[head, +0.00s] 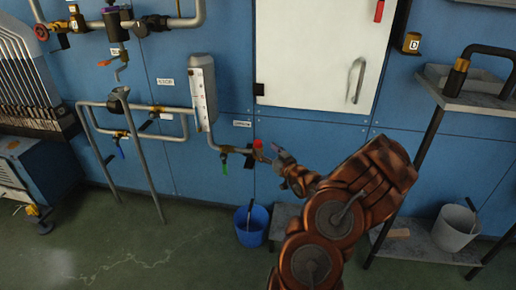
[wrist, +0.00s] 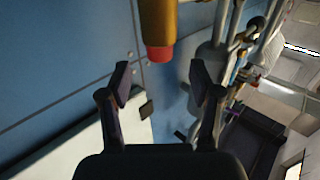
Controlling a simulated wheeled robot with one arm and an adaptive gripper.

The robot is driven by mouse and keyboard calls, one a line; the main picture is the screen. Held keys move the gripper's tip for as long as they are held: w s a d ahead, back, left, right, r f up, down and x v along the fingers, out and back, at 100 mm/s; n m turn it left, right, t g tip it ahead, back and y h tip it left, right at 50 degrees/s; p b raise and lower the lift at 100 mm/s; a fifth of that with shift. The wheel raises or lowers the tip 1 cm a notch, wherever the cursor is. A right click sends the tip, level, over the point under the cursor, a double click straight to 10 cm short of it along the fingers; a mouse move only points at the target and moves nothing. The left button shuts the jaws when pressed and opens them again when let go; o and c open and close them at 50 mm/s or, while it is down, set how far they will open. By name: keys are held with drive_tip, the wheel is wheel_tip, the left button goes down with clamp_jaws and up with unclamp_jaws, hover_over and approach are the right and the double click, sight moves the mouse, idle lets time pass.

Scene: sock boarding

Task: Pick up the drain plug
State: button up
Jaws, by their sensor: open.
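The drain plug (head: 258,144) is a small red cap on the end of a brass drain fitting low on the blue wall. In the wrist view the red plug (wrist: 160,53) sits at the end of a brass cylinder, just beyond and between my fingertips. My gripper (head: 275,156) is close to the right of the plug in the head view. In the wrist view my gripper (wrist: 161,82) is open, one finger on each side, with nothing between the fingers. The plug looks apart from both fingers.
A green-handled valve (head: 224,166) hangs left of the plug. A tall gauge tank (head: 202,92) stands above it. A blue bucket (head: 251,226) is on the floor below. A white cabinet (head: 325,50) is above right. A grey shelf (head: 430,242) with a bucket (head: 456,228) stands at right.

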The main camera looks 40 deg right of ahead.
sight(260, 145)
drive_tip(key=shift+w+d+b, duration=0.2)
drive_tip(key=shift+w+b, duration=0.2)
drive_tip(key=shift+w, duration=0.65)
drive_tip(key=shift+w+d+b, duration=0.15)
drive_tip(key=shift+w+b, duration=0.2)
drive_tip(key=shift+w, duration=0.7)
drive_tip(key=shift+w+d+b, duration=0.2)
drive_tip(key=shift+w+b, duration=0.2)
drive_tip(key=shift+w, duration=0.65)
clamp_jaws()
